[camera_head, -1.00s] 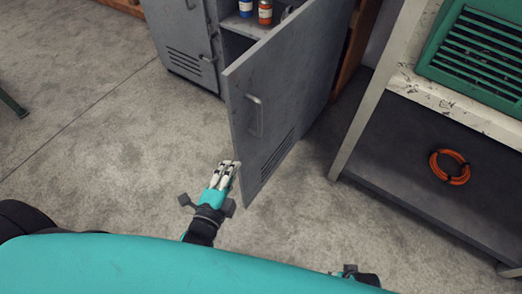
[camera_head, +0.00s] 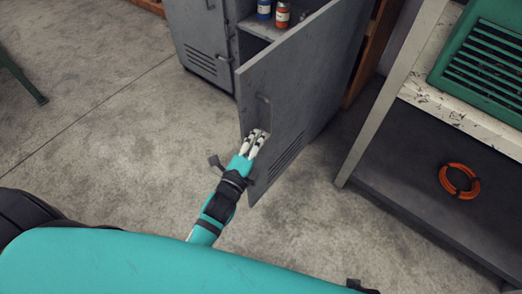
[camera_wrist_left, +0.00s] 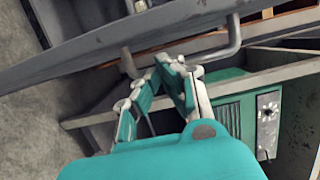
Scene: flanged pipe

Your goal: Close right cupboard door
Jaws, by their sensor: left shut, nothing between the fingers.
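The right cupboard door (camera_head: 315,75) is a grey metal panel with louvre slots, standing wide open. Its bar handle (camera_head: 264,112) is on the face toward the right. In the left wrist view the gripper (camera_wrist_left: 172,64) is close to the handle (camera_wrist_left: 215,50), and the door (camera_wrist_left: 110,40) slants across the top. Whether the fingertips touch the door or handle I cannot tell. My right gripper's fingers are out of view.
The left cupboard door (camera_head: 200,40) looks shut. Bottles (camera_head: 282,14) stand on the shelf inside the open side. To the right is a workbench (camera_head: 425,75) with a green slatted box (camera_head: 488,55) and an orange cable coil (camera_head: 459,181) below. The floor left of the door is clear.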

